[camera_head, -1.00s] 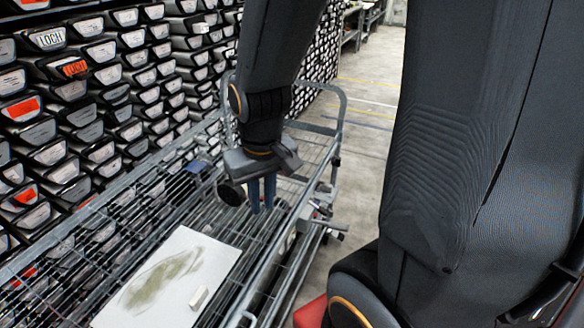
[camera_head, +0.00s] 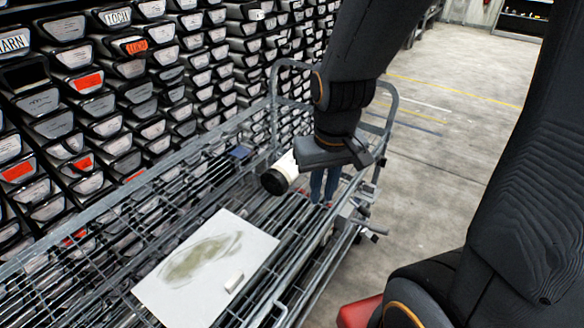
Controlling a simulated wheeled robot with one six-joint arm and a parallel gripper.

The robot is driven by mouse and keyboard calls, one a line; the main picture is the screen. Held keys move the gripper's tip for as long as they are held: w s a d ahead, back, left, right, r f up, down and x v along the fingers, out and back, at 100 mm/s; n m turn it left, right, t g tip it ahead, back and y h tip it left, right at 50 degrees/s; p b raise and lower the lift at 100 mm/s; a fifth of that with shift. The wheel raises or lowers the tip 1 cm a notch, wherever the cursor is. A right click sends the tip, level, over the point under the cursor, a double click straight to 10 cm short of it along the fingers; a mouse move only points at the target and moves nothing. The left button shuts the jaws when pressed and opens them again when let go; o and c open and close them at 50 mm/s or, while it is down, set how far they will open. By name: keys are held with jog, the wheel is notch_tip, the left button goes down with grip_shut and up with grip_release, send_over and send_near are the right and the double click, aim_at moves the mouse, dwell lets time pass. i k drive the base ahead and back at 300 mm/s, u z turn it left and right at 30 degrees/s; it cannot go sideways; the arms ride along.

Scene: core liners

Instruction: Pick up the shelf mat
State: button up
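The shelf mat (camera_head: 165,291) looks like a pale, flat rectangular sheet with a greenish-brown smudge across its middle. It lies flat on the wire deck of a metal cart, at the lower left of the head view. A small whitish block (camera_head: 234,281) rests on it near its right edge. My gripper (camera_head: 323,203) points down beyond the mat, up and to the right of it in the picture, over the cart's right side. Its two blue fingers stand a little apart with nothing seen between them. It is clear of the mat.
The wire cart (camera_head: 110,212) has raised metal rails around it. A small dark blue item (camera_head: 239,153) lies on its far part. A wall of stacked, labelled core trays (camera_head: 125,75) stands along the left. Open concrete floor (camera_head: 440,170) lies to the right.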

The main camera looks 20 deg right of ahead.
aim_at(191, 287)
jog(key=u, duration=1.9)
jog(key=k, duration=0.35)
